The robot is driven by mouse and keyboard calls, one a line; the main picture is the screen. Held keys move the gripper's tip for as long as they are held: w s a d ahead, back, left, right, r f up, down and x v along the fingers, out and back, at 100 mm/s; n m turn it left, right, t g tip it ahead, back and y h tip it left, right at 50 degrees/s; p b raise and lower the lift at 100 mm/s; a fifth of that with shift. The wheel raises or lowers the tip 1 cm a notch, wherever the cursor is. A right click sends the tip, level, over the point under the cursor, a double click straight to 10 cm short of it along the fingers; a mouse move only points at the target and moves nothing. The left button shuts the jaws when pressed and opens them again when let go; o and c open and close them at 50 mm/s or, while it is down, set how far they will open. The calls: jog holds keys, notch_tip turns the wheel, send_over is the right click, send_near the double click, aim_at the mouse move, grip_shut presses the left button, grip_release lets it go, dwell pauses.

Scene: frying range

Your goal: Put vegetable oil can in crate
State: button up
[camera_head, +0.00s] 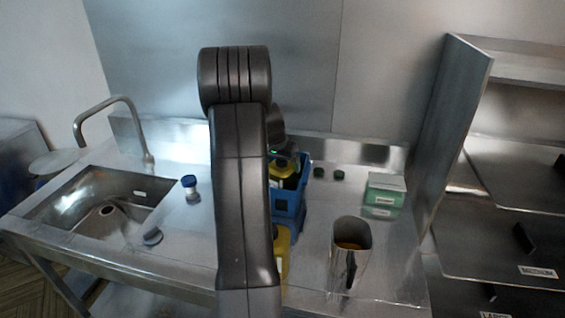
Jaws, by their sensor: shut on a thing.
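My gripper (281,155) is mostly hidden behind my own arm; a dark part with a small green light shows. It is shut on a yellow can (284,168), which looks like the vegetable oil can. The can is at the blue crate (289,203), over or inside its opening; I cannot tell whether it touches the bottom. The crate stands on the steel counter, and its left side is hidden by my arm.
Another yellow thing (283,248) stands in front of the crate, partly hidden. A steel container (350,262) and a green box (385,190) are to the right. Two small dark green round things lie behind. A blue-capped jar (190,187) and the sink (100,206) are left.

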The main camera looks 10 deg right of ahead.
jog(key=shift+f, duration=0.15)
jog(key=o, duration=1.2)
jog(key=shift+c, duration=0.2)
jog(key=b+v, duration=0.2)
jog(key=v, duration=1)
jog(key=shift+o, duration=0.6)
